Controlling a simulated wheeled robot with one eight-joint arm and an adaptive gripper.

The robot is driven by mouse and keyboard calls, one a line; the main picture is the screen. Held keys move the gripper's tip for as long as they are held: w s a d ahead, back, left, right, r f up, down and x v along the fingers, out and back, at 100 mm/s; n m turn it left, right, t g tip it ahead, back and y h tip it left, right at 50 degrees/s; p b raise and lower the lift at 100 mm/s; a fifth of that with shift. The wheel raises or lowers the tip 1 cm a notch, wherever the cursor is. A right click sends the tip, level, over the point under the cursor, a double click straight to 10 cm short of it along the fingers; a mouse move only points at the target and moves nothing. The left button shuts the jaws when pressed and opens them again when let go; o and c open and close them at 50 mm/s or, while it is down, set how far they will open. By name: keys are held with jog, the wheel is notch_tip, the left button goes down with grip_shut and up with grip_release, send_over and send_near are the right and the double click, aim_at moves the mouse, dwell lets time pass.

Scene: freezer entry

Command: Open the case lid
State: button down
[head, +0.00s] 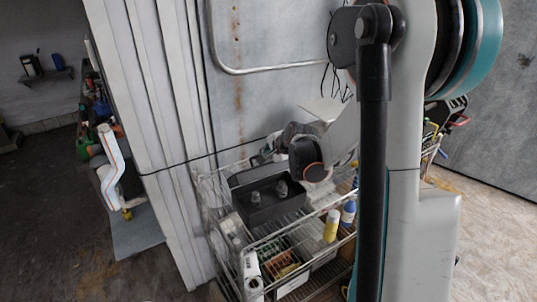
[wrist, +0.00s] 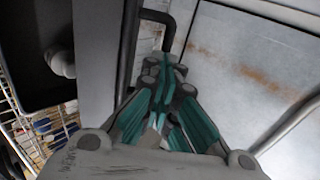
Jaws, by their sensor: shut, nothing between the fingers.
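The black case (head: 268,213) sits on the top shelf of a wire cart in the head view. Its inside is exposed, with pale knobbed items standing in it. The lid (head: 250,174) stands raised along its back edge. In the wrist view the dark case (wrist: 35,95) is at the left, and the lid (wrist: 97,50) shows as a grey panel beside it. A black bent handle (wrist: 160,17) shows beyond the lid. My gripper (wrist: 170,72) is shut and empty, just right of the lid and near the handle; I cannot tell whether it touches either.
The wire cart (head: 262,238) stands against a metal wall with a bent rail (head: 270,70). A yellow bottle (head: 331,225) and a blue-and-white bottle (head: 348,212) stand on a lower shelf. The floor at the left (head: 60,230) is clear.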

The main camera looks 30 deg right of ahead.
jog(key=w, duration=0.1)
jog(key=w+g, duration=0.2)
jog(key=w, duration=0.1)
jog(key=shift+r, duration=0.3)
jog(key=shift+w, duration=0.35)
jog(key=shift+r, duration=0.15)
